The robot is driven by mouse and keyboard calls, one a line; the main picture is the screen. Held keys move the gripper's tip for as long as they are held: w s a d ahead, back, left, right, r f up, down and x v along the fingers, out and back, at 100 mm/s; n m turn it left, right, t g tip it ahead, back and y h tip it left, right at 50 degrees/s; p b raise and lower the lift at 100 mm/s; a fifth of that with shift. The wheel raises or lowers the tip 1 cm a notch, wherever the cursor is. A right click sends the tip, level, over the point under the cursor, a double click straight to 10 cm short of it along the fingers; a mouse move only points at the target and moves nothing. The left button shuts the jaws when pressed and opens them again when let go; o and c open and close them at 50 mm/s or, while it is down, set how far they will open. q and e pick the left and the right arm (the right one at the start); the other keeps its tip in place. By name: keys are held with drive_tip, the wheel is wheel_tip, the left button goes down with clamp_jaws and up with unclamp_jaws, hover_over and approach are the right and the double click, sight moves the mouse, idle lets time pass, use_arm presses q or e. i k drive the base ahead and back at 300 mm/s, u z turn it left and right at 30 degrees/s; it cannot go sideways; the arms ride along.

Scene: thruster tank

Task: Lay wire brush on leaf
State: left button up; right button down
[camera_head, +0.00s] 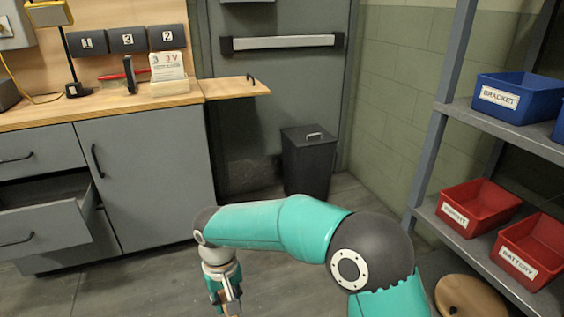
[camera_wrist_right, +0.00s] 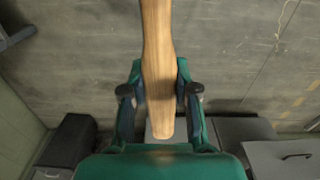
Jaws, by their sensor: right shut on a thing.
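The leaf (camera_head: 234,89) is a light wooden flap at the right end of the workbench, level with its top. My right gripper (camera_head: 229,298) is low in the head view, in front of the grey cabinet and below the leaf. In the right wrist view my right gripper (camera_wrist_right: 160,98) is shut on a long wooden handle (camera_wrist_right: 157,45), which I take to be the wire brush. The bristles are out of view. My left gripper is not in view.
A small black hook-shaped part (camera_head: 250,80) stands at the leaf's far edge. A dark bin (camera_head: 308,165) stands on the floor right of the leaf. An open drawer (camera_head: 45,235) juts out at left. A shelf rack with red bins (camera_head: 478,208) stands at right.

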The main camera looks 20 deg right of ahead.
sight(234, 85)
drive_tip(key=u, duration=1.7)
drive_tip(key=i, duration=0.1)
drive_tip(key=z, duration=2.75)
drive_tip(key=i, duration=2.55)
drive_tip(key=z, duration=1.35)
drive_tip(key=i, duration=0.15)
drive_tip(key=u, duration=2.8)
